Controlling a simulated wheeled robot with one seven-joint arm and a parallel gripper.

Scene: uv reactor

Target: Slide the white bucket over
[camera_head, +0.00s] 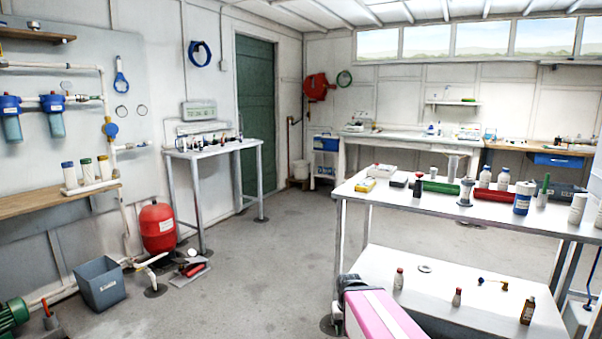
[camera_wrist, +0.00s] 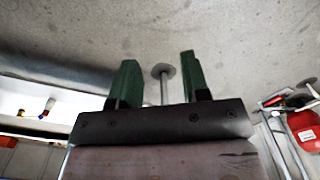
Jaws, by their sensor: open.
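A table leg with a round foot shows beyond the fingers. In the head view my pink arm is at the bottom, far in front of the bucket, and the fingers are not clearly seen there.
A white two-level table (camera_head: 350,190) with bottles fills the right. A grey bin (camera_head: 100,284), a red tank (camera_head: 158,228) and loose tools stand at left. A small table (camera_head: 212,147) stands by the door. The grey floor (camera_head: 262,245) between is open.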

